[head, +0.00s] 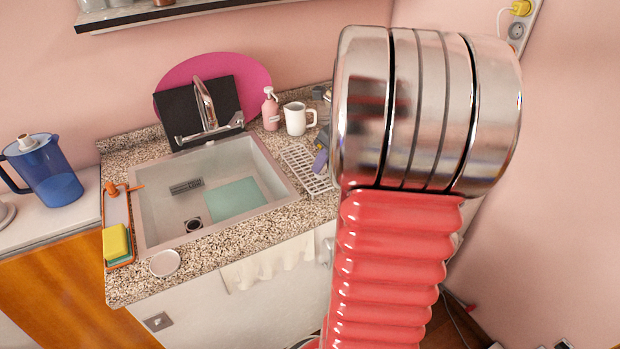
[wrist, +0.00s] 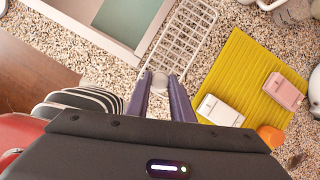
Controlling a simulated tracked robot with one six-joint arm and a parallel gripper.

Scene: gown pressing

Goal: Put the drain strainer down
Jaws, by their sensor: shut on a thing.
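My gripper (wrist: 160,82) shows in the wrist view with its two purple fingers close together. Between the fingertips is a small round greyish thing, the drain strainer (wrist: 159,79), partly covered by the fingers. It is over the speckled counter (wrist: 120,72), beside the white wire rack; whether it touches the counter I cannot tell. In the head view a purple finger of my gripper (head: 321,160) shows at the right end of the rack. The strainer cannot be made out there.
A yellow-green mat (wrist: 236,73) to the right holds a white block (wrist: 220,111) and a pink block (wrist: 284,91). A mug (head: 296,119) and a pink soap bottle (head: 270,110) stand behind. A small white dish (head: 165,263) sits at the counter's front.

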